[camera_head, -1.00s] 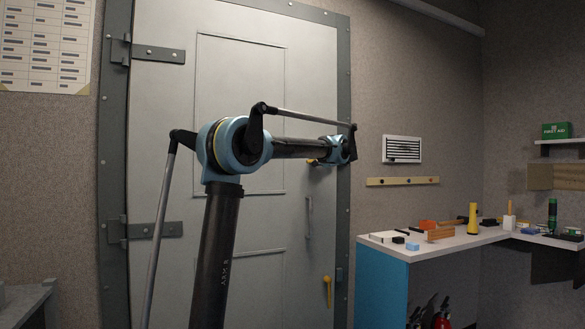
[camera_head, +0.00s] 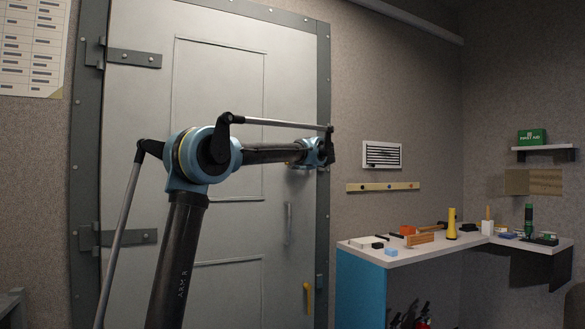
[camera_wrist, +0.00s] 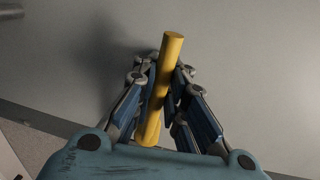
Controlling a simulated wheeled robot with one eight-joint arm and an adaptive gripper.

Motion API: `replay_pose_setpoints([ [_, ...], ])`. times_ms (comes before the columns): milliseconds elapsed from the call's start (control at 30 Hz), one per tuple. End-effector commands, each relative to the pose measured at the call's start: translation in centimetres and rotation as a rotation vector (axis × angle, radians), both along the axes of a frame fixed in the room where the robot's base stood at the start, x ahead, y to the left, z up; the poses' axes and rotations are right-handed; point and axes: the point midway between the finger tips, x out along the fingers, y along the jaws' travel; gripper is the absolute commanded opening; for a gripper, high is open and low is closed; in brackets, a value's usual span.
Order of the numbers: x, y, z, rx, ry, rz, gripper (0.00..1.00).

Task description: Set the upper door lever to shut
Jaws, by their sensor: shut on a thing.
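The upper door lever (camera_wrist: 168,58) is a yellow bar. In the wrist view it stands nearly upright in the picture, leaning slightly right, between the fingers of my gripper (camera_wrist: 160,84). The gripper is shut on it. In the head view my arm's end is at the right side of the grey door (camera_head: 215,120), and my wrist hides the fingers and nearly all of the upper lever. The lower door lever (camera_head: 308,298) is yellow too and hangs down near the door's lower right edge, apart from my gripper.
A vertical grab handle (camera_head: 287,224) is on the door between the levers. A workbench (camera_head: 425,256) with several tools and blocks stands to the right. A vent (camera_head: 382,155) and a yellowish strip (camera_head: 382,187) are on the wall right of the door.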

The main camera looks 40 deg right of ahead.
Motion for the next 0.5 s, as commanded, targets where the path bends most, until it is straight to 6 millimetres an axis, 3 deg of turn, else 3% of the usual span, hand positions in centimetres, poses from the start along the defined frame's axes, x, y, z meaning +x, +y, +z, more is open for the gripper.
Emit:
replay_pose_setpoints([
  [33,-0.46,-0.25,0.07,0.001,-0.001,-0.008,0.14],
  [67,-0.47,-0.25,0.07,0.0,-0.001,-0.009,0.21],
  [500,-0.73,-0.07,0.06,-0.001,0.0,-0.005,0.21],
])
